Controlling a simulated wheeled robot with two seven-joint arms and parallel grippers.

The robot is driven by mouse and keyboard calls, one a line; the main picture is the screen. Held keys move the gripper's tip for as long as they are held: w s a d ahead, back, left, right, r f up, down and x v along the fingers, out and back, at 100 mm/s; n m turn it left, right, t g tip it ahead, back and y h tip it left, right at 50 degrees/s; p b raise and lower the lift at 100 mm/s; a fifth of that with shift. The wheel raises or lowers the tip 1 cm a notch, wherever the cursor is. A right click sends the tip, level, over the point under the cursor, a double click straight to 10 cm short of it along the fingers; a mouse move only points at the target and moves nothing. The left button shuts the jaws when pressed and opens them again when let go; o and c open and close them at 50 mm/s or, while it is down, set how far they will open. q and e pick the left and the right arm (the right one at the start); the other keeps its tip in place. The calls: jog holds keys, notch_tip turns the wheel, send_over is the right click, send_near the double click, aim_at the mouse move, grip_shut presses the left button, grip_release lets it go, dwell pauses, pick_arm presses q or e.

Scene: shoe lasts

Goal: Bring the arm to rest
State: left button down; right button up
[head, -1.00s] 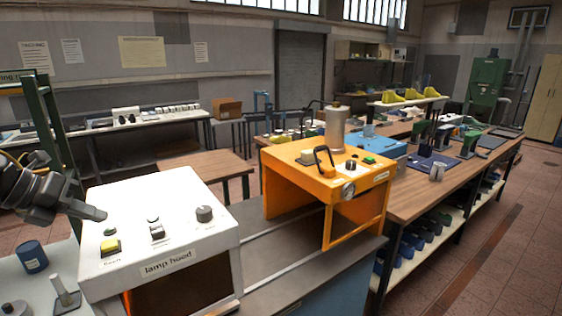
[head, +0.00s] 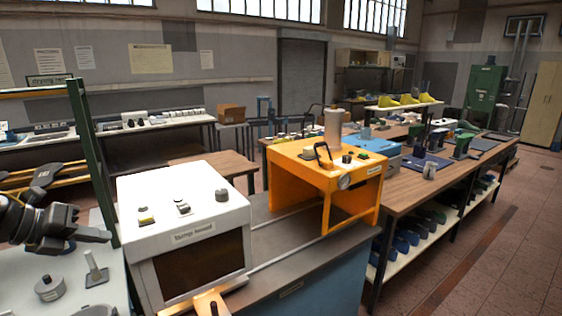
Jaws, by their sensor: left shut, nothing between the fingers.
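My left gripper (head: 101,236) comes in from the left edge. It is shut and empty, above the pale bench top (head: 30,262) and just left of the white lamp hood box (head: 185,190). It appears apart from the box, though the exact gap is hard to judge. My right gripper is out of view.
A grey round weight (head: 48,289) and a grey upright peg on a base (head: 95,270) stand below the gripper. A green rack post (head: 92,160) rises close behind it. An orange press frame (head: 325,175) stands right of the white box.

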pick_arm(q)
jog(key=s+f+n+t+y, duration=0.2)
jog(key=s+f+n+y, duration=0.1)
jog(key=f+n, duration=0.75)
jog(key=s+f+n+t+y, duration=0.2)
jog(key=s+f+n, duration=0.35)
jog(key=f, duration=0.85)
jog(key=s+d+f+n+g+y, duration=0.1)
jog(key=s+d+f+n+g, duration=0.4)
jog(key=s+d+f+n, duration=0.4)
jog(key=s+d+f+n+g, duration=0.4)
jog(key=s+d+f+n, duration=0.15)
jog(key=s+d, duration=0.35)
notch_tip(320, 180, down, 24)
jog(key=s+a+r+g, duration=0.1)
jog(key=s, duration=0.1)
jog(key=s+a+f, duration=0.1)
jog(key=s+f, duration=0.7)
jog(key=f, duration=0.1)
jog(key=s+a+f+g+b, duration=0.1)
jog(key=s+a+f, duration=0.1)
jog(key=s+f, duration=0.6)
jog(key=shift+s+a+f+y, duration=0.3)
jog(key=shift+s+f, duration=0.1)
jog(key=shift+f, duration=0.5)
